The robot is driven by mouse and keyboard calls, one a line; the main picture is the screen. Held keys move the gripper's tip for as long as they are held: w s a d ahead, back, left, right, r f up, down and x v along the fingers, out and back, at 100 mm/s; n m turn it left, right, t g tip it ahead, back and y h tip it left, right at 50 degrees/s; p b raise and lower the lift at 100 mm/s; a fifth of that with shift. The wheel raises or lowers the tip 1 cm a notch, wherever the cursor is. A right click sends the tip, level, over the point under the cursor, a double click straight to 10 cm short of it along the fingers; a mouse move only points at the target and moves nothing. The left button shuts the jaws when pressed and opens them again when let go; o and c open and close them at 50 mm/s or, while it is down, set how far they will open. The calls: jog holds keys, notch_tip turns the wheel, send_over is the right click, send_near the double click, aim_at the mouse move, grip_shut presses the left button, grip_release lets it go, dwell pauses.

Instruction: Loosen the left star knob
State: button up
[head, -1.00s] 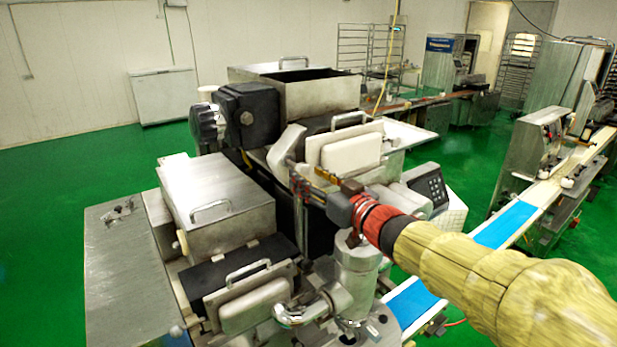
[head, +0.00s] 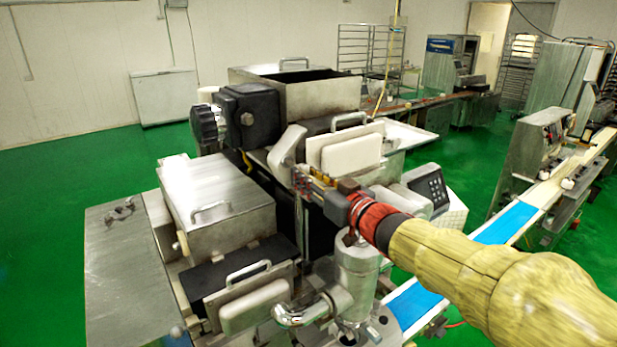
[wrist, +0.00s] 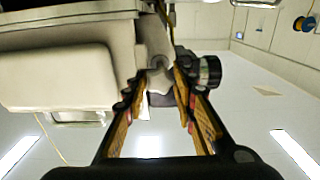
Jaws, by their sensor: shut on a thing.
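My gripper (head: 298,179) is in the middle of the head view, at the near side of the machine, beside the white block-shaped cover (head: 350,152). In the wrist view my gripper's orange-lined fingers (wrist: 160,88) stand on either side of a small grey lobed star knob (wrist: 158,70) and are shut on it. The knob sits beside the metal housing with the white block (wrist: 60,78). In the head view the knob is hidden or too small to make out at the fingertips.
A black motor unit with a handwheel (head: 205,123) is behind and left of my gripper. A steel hopper (head: 295,92) rises behind. A steel cylinder (head: 357,275) stands close below my arm. A keypad panel (head: 432,190) is to the right.

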jog(key=shift+c, duration=1.3)
jog(key=shift+d+n+b, duration=0.1)
jog(key=shift+n+b, duration=5.1)
jog(key=shift+n, duration=3.4)
jog(key=shift+w, duration=0.1)
jog(key=o, duration=1.2)
jog(key=shift+r, duration=0.1)
jog(key=shift+c, duration=0.2)
